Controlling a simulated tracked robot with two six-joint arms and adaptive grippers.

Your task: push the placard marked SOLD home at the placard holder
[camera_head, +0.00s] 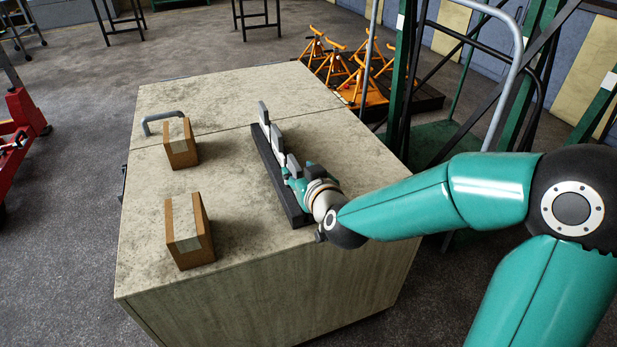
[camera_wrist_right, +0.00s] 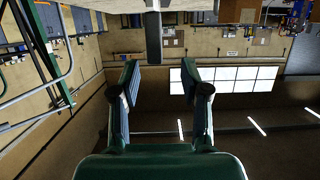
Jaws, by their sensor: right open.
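A long black placard holder (camera_head: 265,158) lies on top of the cabinet. Several thin grey placards stand in it in a row, among them a far one (camera_head: 263,113) and a middle one (camera_head: 277,138). No lettering is readable, so I cannot tell which is marked SOLD. My right gripper (camera_head: 290,173) is low over the holder's near half, beside the nearest placard (camera_head: 293,165), which it partly hides. In the right wrist view its fingers (camera_wrist_right: 160,72) are spread apart, with a narrow grey upright (camera_wrist_right: 153,38) ahead, between their directions. My left gripper is out of view.
Two cardboard boxes (camera_head: 181,143) (camera_head: 188,232) stand on the cabinet top (camera_head: 235,95), left of the holder. A grey handle (camera_head: 160,117) is at its left edge. Green racking (camera_head: 405,75) and orange jack stands (camera_head: 345,62) stand beyond the cabinet.

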